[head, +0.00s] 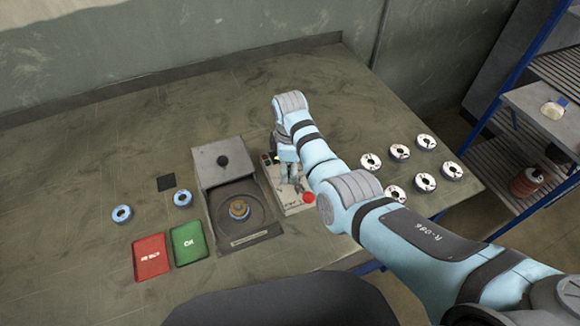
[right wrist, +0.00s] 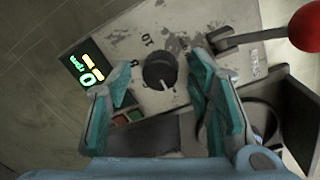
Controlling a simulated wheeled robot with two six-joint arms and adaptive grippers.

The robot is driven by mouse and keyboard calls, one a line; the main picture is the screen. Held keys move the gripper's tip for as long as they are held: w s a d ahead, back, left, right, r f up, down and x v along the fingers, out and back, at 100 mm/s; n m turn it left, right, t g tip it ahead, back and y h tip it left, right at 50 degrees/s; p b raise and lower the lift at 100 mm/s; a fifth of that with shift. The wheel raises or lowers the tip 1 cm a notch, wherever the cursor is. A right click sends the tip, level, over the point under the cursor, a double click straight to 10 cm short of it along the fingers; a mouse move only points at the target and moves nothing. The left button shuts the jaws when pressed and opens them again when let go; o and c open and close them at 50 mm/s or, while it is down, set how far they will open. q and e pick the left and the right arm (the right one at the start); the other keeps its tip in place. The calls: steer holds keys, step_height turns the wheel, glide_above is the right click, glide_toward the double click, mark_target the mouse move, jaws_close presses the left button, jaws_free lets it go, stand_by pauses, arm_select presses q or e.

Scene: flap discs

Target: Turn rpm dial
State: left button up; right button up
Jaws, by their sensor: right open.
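The rpm dial (right wrist: 160,72) is a round black knob with a white pointer line on a worn, light control panel (right wrist: 190,30). It shows in the right wrist view, with printed numbers around it. My right gripper (right wrist: 165,95) is open, with one teal finger on either side of the dial in that view. I cannot tell whether a finger touches it. A lit display (right wrist: 86,66) is on the panel's left. In the head view my right gripper (head: 289,185) points down over the control box (head: 301,205), and the dial is hidden. My left gripper is not in view.
A red ball-topped lever (right wrist: 303,28) stands beside the dial. A grey machine (head: 222,165) with a spindle adjoins the box. Red (head: 151,257) and green (head: 187,243) trays lie left, several discs (head: 425,142) right. The table's back left is clear.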

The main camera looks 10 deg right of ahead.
steer(key=shift+s+r, duration=0.1)
steer(key=c, duration=0.3)
jaws_close()
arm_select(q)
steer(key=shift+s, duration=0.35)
